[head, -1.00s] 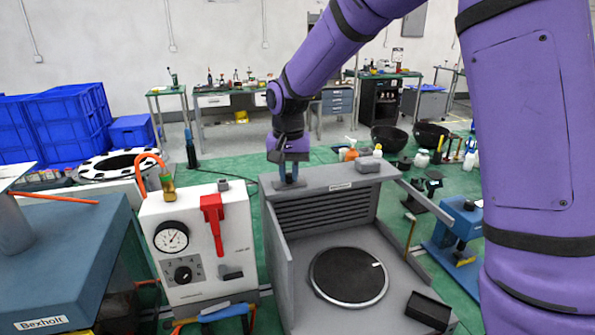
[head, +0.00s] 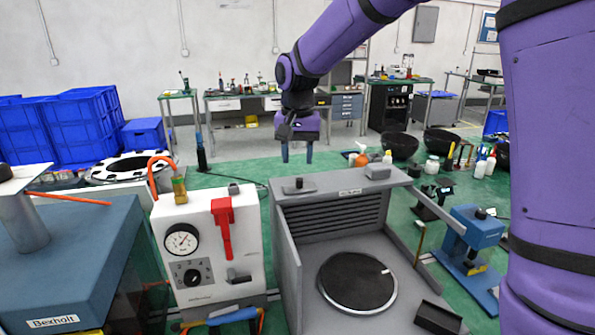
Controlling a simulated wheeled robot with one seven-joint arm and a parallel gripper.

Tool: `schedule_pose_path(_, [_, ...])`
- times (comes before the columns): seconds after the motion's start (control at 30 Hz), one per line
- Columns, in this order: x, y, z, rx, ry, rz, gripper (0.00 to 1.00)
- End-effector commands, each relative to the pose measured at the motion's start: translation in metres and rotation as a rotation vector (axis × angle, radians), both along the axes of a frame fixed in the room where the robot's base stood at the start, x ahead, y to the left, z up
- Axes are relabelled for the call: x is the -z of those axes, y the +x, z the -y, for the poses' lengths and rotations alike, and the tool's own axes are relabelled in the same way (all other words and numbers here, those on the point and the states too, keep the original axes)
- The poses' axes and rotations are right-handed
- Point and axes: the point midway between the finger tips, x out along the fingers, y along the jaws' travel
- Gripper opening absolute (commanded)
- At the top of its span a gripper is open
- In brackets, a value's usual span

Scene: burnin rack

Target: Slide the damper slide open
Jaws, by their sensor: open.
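A small dark knob on a flat plate (head: 299,186) sits at the left end of the top ledge of the grey bench unit (head: 335,182); it looks like the damper slide's handle. A small white label (head: 350,191) is to its right on the ledge. My gripper (head: 297,157) points down above and apart from the knob. Its two blue fingers are spread with nothing between them. The slide's opening cannot be made out from here.
A grey block (head: 378,172) stands on the ledge's right end. A round dark plate (head: 357,282) lies inside the unit. Left is a white panel box (head: 205,255) with a gauge, dial and red lever (head: 222,228). A blue press (head: 476,228) stands right.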

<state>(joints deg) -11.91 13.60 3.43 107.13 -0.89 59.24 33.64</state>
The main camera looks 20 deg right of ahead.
Motion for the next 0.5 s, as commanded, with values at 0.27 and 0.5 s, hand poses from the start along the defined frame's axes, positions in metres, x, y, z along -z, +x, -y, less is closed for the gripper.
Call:
schedule_pose_path(0.27, [-0.04,0.0,-0.001,-0.001,0.0,0.002,0.44])
schedule_pose_path(0.5, [-0.049,0.0,-0.001,-0.001,0.0,0.0,0.44])
